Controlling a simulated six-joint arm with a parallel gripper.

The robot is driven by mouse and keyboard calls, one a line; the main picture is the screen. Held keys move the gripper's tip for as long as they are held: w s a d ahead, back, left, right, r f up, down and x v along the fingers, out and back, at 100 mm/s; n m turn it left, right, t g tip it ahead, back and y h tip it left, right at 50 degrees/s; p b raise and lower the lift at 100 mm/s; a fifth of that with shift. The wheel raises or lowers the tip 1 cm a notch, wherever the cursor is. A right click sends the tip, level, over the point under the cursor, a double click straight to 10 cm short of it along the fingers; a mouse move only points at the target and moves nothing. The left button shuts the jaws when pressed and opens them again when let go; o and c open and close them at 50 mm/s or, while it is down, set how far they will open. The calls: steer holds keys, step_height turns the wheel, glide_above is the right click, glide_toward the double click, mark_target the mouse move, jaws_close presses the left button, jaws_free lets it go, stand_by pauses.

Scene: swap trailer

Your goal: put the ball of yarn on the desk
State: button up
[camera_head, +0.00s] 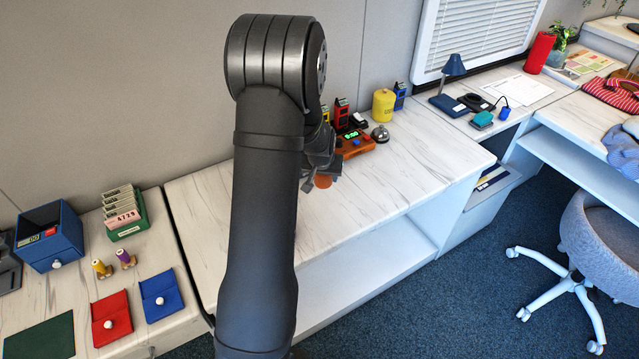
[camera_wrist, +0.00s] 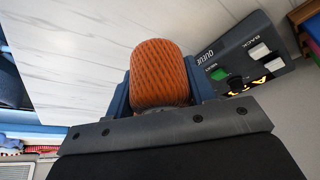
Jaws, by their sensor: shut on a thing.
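An orange ball of yarn (camera_wrist: 162,75) sits between the blue fingers of my gripper (camera_wrist: 160,98) in the wrist view, and the gripper is shut on it. In the head view my gripper (camera_head: 318,170) is over the middle counter, and a small orange part of the yarn (camera_head: 323,181) shows below it. The white marble-patterned counter (camera_head: 385,185) extends to the right of my arm. A desk (camera_head: 590,125) with a similar top stands at the far right, behind a chair. Whether the yarn touches the counter cannot be told.
A grey button box (camera_wrist: 240,60) is close beside the yarn in the wrist view. A blue lamp (camera_head: 452,85) and grey chair (camera_head: 600,235) are right. The counter's front right is clear.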

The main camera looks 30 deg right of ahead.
mark_target(318, 192)
steer(key=shift+w+a+f, duration=0.2)
steer(key=shift+w+f, duration=0.2)
steer(key=shift+w, duration=0.1)
steer(key=shift+w+a+f, duration=0.2)
steer(key=shift+w+f, duration=0.2)
steer(key=shift+w, duration=0.05)
steer(key=shift+f, duration=1.8)
steer(key=shift+f, duration=0.2)
steer(key=o, duration=1.1)
steer(key=shift+c, duration=0.2)
steer(key=shift+r, duration=0.1)
steer(key=v, duration=1.1)
steer(key=shift+r, duration=0.2)
steer(key=shift+o, duration=0.5)
steer(key=shift+s+a+r, duration=0.1)
steer(key=shift+s+r, duration=0.1)
steer(key=shift+r, duration=0.15)
